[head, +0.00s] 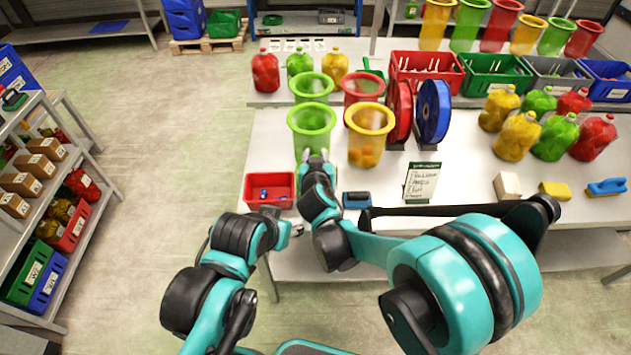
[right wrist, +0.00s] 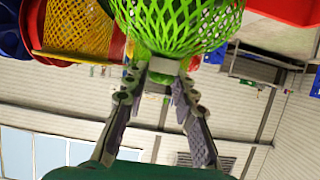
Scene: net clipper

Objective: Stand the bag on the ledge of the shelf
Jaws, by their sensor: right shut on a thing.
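My right gripper (head: 314,157) is at the near side of the green net funnel, above the table. In the right wrist view, its two fingers (right wrist: 163,75) are shut on the pale narrow end of a green net bag (right wrist: 185,25). The bag's mesh fills the top middle of that view; its far part is cut off. In the head view I cannot clearly separate the held bag from the green funnel behind it. A shelf (head: 35,240) with boxes and crates stands at the left. My left gripper (head: 296,229) is low by the table's front edge; its fingers are unclear.
A green funnel (head: 311,118) and a yellow funnel (head: 368,120) stand close by on the table (head: 465,185). A red tray (head: 256,178), a sign (head: 421,182) and reels (head: 434,110) are near. Filled net bags (head: 517,137) stand at right. Open floor (head: 175,150) lies between shelf and table.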

